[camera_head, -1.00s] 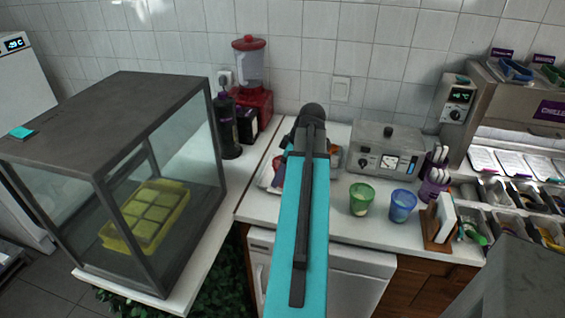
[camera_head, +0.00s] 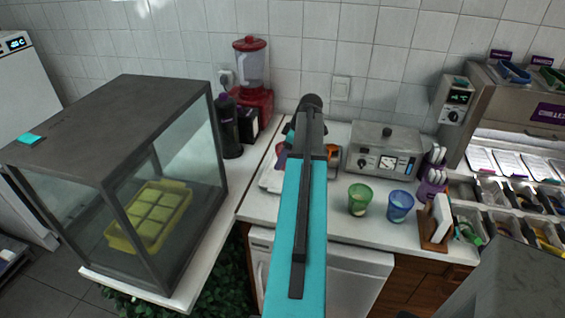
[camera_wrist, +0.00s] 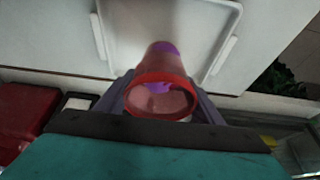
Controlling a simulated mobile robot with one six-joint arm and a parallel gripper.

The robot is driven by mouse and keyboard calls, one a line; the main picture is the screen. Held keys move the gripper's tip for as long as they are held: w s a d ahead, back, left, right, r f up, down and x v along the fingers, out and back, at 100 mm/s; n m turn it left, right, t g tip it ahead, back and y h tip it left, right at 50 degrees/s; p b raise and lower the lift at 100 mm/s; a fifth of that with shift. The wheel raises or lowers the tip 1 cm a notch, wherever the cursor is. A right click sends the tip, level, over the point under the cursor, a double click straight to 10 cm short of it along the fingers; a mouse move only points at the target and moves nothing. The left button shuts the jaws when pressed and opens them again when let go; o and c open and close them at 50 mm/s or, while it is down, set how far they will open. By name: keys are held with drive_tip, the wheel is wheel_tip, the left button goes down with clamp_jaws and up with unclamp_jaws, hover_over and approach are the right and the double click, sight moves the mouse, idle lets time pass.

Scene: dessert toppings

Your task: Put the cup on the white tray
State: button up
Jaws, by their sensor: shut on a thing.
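A translucent red cup (camera_wrist: 162,96) with a purple lower part is between the fingers of my gripper (camera_wrist: 163,86) in the wrist view. My gripper is shut on it. The white tray (camera_wrist: 205,62) lies on the counter beyond the cup in that view; whether the cup touches it I cannot tell. In the head view my turquoise arm hides the gripper and most of the tray, whose left edge (camera_head: 268,182) shows. A little red-orange (camera_head: 333,150) shows right of the arm.
A green cup (camera_head: 359,199) and a blue cup (camera_head: 400,206) stand on the counter right of the arm. Behind them is a grey appliance (camera_head: 385,153). A glass case (camera_head: 120,170) stands left, a red blender (camera_head: 250,75) at the back. Topping bins (camera_head: 500,195) are at right.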

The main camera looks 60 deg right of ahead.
idle(0.4)
drive_tip(key=shift+d+f+p, duration=0.1)
drive_tip(key=shift+f+p, duration=0.75)
drive_tip(key=shift+f, duration=0.95)
drive_tip(key=shift+f, duration=0.1)
drive_tip(key=o, duration=1.1)
drive_tip(key=shift+r, duration=0.2)
drive_tip(key=shift+b+v, duration=1.55)
drive_tip(key=shift+v, duration=4.4)
drive_tip(key=shift+r, duration=0.1)
